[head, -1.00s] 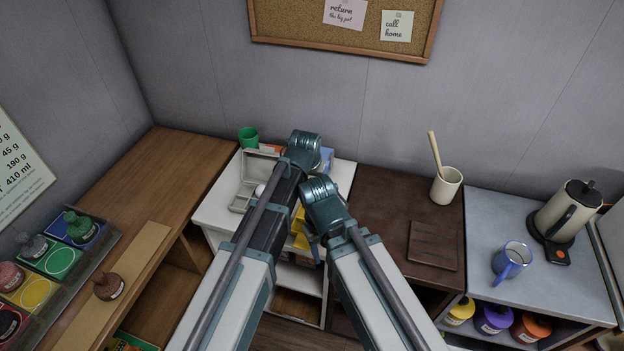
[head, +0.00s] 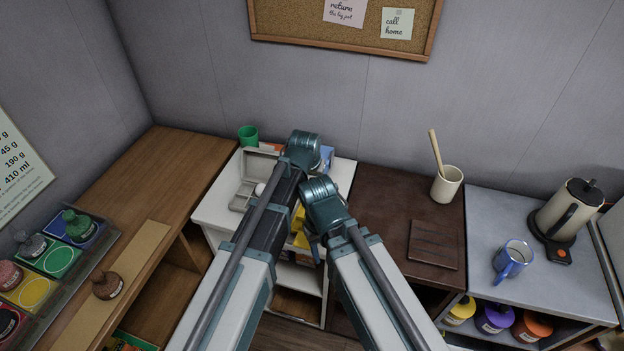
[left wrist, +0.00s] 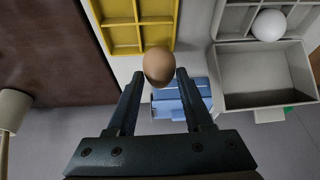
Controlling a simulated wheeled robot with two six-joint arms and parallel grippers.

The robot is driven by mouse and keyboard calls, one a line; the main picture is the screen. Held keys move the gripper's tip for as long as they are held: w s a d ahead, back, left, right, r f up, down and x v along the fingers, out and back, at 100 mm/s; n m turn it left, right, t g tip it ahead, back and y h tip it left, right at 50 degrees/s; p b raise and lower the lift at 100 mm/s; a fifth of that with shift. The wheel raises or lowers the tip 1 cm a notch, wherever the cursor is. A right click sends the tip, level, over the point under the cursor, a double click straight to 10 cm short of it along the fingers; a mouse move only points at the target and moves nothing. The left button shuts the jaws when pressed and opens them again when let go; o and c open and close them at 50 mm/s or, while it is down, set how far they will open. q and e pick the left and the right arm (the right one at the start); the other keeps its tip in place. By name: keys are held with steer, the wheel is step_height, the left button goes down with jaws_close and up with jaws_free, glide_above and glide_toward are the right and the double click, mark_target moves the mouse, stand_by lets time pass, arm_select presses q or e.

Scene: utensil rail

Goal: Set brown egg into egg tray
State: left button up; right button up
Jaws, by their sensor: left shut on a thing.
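In the left wrist view the brown egg (left wrist: 159,66) sits between the fingertips of my left gripper (left wrist: 157,75), which is shut on it. Beyond the egg is a yellow compartmented tray (left wrist: 145,47); a bit of yellow (head: 299,228) also shows between my arms in the head view. To the right is a grey open box with a lid and compartments (left wrist: 262,73), holding a white egg (left wrist: 268,25). This grey box (head: 240,202) also shows in the head view. The egg appears above the yellow tray's near edge. My arms hide both grippers in the head view.
A blue item (left wrist: 178,105) lies below the egg in the left wrist view. A green cup (head: 248,136) stands behind the grey box. A dark brown counter (head: 385,205) adjoins the white unit (head: 215,212), with a utensil pot (head: 446,187) on it.

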arm_select(q)
steer(key=shift+f+b, duration=2.55)
steer(key=shift+f, duration=0.05)
stand_by(1.0)
steer(key=o, duration=0.8)
steer(key=shift+c, duration=0.2)
steer(key=shift+r, duration=0.15)
steer(key=p+v, duration=1.2)
steer(key=v, duration=0.1)
steer(key=shift+s+r+p, duration=0.2)
steer(key=shift+p, duration=0.2)
